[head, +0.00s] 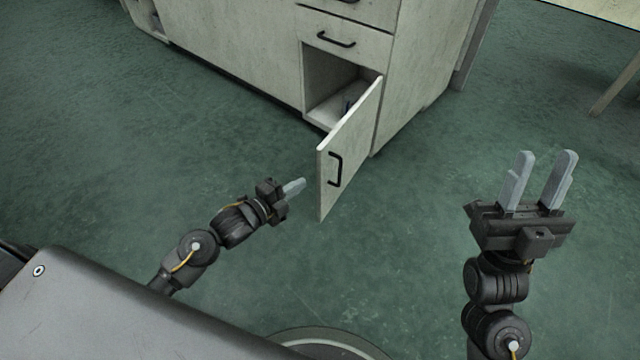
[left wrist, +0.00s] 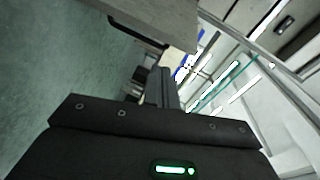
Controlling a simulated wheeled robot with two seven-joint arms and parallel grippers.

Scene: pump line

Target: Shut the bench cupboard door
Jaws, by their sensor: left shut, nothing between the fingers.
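The bench cupboard door (head: 350,145) stands open, swung out toward me from the right side of its opening in the head view. Its black bar handle (head: 336,169) shows on the face turned to me. My left gripper (head: 294,187) is shut and empty, just left of the door's free edge, with a small gap in the picture. A pale grey panel (left wrist: 165,18), apparently the door, shows at the top of the left wrist view. My right gripper (head: 543,180) is open and empty, over the floor to the right of the door.
The bench cabinet (head: 230,45) stands behind, with a closed drawer (head: 345,42) above the cupboard opening (head: 325,75). A small dark object (head: 347,104) is inside, partly hidden by the door. Green floor lies clear around the door. A table leg (head: 615,88) is at far right.

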